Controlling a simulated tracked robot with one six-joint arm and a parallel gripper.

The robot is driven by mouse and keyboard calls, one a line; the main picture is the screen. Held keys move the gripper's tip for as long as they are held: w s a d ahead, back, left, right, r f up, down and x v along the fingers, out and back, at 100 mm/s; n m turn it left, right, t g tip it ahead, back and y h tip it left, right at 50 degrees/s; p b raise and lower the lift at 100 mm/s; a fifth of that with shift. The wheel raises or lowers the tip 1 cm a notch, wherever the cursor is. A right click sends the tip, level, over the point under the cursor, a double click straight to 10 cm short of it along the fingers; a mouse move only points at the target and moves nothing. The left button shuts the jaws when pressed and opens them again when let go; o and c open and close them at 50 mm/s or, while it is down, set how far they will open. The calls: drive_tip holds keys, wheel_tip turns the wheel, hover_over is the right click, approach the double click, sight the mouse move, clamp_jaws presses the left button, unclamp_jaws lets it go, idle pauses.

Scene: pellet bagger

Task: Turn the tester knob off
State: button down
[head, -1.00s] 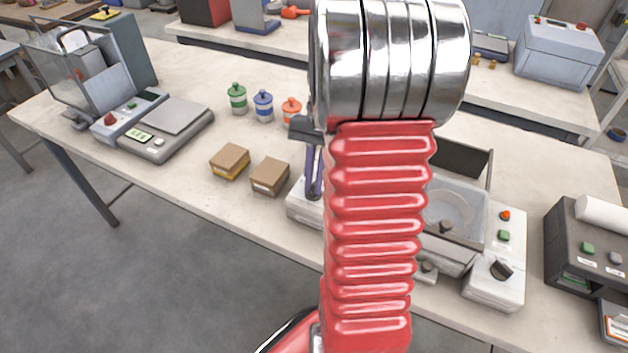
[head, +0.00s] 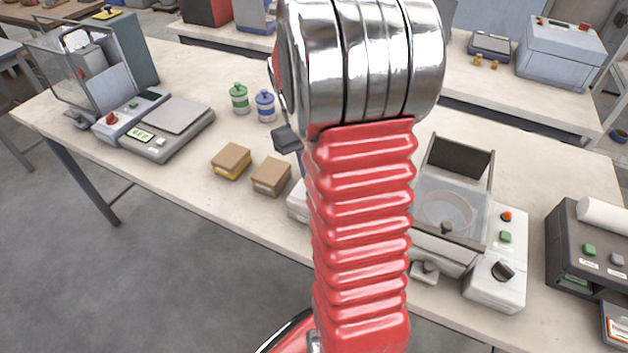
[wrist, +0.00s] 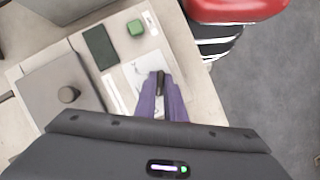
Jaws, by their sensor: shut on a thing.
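The tester (wrist: 143,62) shows in the wrist view as a pale panel with a dark green screen (wrist: 101,47), a green button (wrist: 136,27) and a black knob (wrist: 160,76). My gripper (wrist: 160,82) has its two purple fingers on either side of the knob, shut on it. The knob's black bar runs nearly up and down in this picture. Only a pale edge of a white device (head: 297,201) shows there beside my arm.
In the head view, two brown boxes (head: 231,160) and green and blue jars (head: 239,99) stand left of my arm. A white machine with a basin (head: 497,285) stands close on the right.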

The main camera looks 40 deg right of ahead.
drive_tip(key=shift+w+n, duration=0.1)
drive_tip(key=shift+n, duration=0.3)
drive_tip(key=c, duration=1.8)
unclamp_jaws()
drive_tip(key=shift+c, duration=0.2)
drive_tip(key=a+v, duration=0.1)
drive_tip(key=v, duration=1.2)
drive_tip(key=shift+d+r, duration=0.35)
drive_tip(key=shift+w, duration=0.1)
